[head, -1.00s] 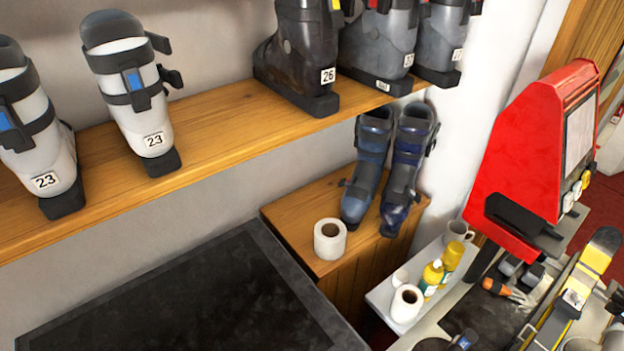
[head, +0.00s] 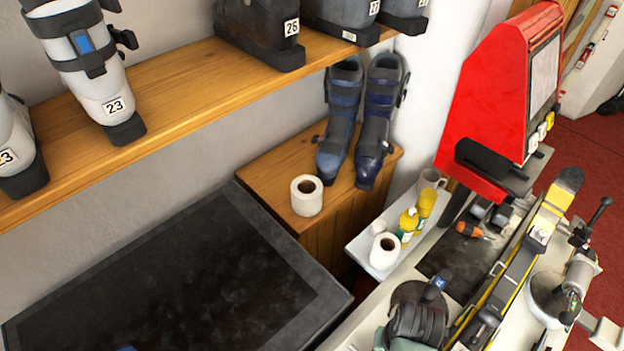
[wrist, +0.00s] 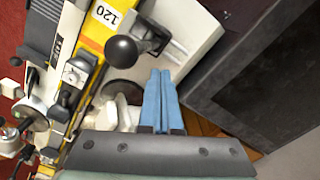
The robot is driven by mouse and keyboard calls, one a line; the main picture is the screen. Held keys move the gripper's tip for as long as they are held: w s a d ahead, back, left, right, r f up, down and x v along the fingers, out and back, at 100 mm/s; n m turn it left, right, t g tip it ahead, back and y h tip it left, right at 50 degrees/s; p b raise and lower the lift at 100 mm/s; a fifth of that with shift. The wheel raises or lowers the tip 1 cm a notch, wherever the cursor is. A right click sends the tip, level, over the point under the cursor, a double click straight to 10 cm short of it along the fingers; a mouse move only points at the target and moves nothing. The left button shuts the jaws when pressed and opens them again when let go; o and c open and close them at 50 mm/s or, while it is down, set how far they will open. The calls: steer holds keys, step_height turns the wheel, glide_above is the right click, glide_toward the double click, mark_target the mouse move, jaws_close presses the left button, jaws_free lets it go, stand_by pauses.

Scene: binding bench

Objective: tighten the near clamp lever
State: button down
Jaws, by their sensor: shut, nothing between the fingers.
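In the wrist view, a black lever with a round ball knob (wrist: 121,50) stands beside the yellow ski marked 120 (wrist: 92,40). I take it for the near clamp lever. My gripper (wrist: 161,72) has its two blue fingers together with nothing between them. In the picture its tips are just below and right of the knob, apart from it. The yellow and black ski also shows in the head view (head: 500,277), lying along the bench at right. The near lever and my gripper's fingers cannot be made out in the head view.
A red machine (head: 498,100) stands behind the bench. An orange-handled tool (head: 470,230), yellow bottles (head: 408,222) and a white roll (head: 384,251) are near the ski. A dark-topped surface (head: 190,285) lies left, mostly clear. Boots (head: 340,120) stand on a wooden cabinet.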

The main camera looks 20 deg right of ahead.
steer(key=shift+r, duration=3)
steer(key=w+d+r+n+t+h+b, duration=0.25)
steer(key=w+r+t+b, duration=0.2)
steer(key=w, duration=0.75)
steer(key=w+a+r+n+t+h+b, duration=0.1)
steer(key=w+a+r+t+b, duration=0.2)
steer(key=w+r+t, duration=0.5)
steer(key=w+a+r+n+t+h+b, duration=0.15)
steer(key=w+a+r+b, duration=0.35)
steer(key=r, duration=0.8)
steer(key=a+r+n+t+b, duration=0.1)
steer(key=a+r+t, duration=0.45)
steer(key=r, duration=0.45)
steer(key=s+a+r+n+t+y+b, duration=0.1)
steer(key=s+a+r+t+y+b, duration=0.1)
steer(key=s+a+r+t, duration=0.2)
steer(key=s+a+r+n+t+y+b, duration=0.1)
steer(key=s+a+r+t+y+b, duration=0.1)
steer(key=s+a+r, duration=0.4)
step_height(320, 180, up, 4)
steer(key=shift+s+a+r+t+y, duration=0.2)
steer(key=shift+s+t+y, duration=0.25)
steer(key=shift+t, duration=0.5)
